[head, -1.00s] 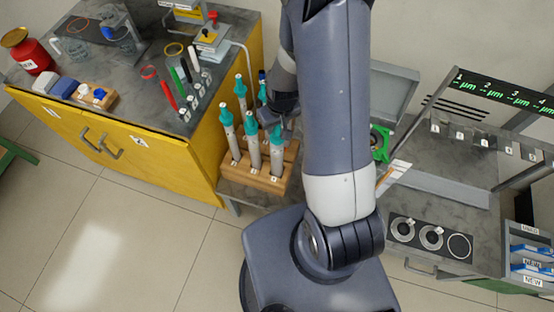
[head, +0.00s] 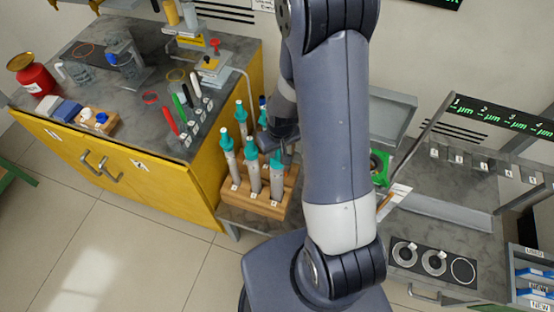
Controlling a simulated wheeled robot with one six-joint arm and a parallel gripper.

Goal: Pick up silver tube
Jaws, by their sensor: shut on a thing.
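Several silver tubes with teal tops stand upright in a wooden rack (head: 257,207) on a low grey surface beside the yellow cabinet. Two in the front row are the left tube (head: 232,168) and the middle tube (head: 253,178). The front right silver tube (head: 277,180) stands close below my gripper (head: 284,146). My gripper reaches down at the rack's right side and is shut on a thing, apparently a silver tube. Its fingertips are small and partly hidden, so exactly which tube they hold is hard to tell. The back tubes (head: 241,113) are partly covered.
The yellow cabinet (head: 130,165) carries markers, a red jar (head: 36,78) and a small wooden block on its grey top. A bent pale pipe (head: 248,85) rises near the rack. At right are a grey bench, a green item (head: 379,168) and a panel with rings (head: 433,262).

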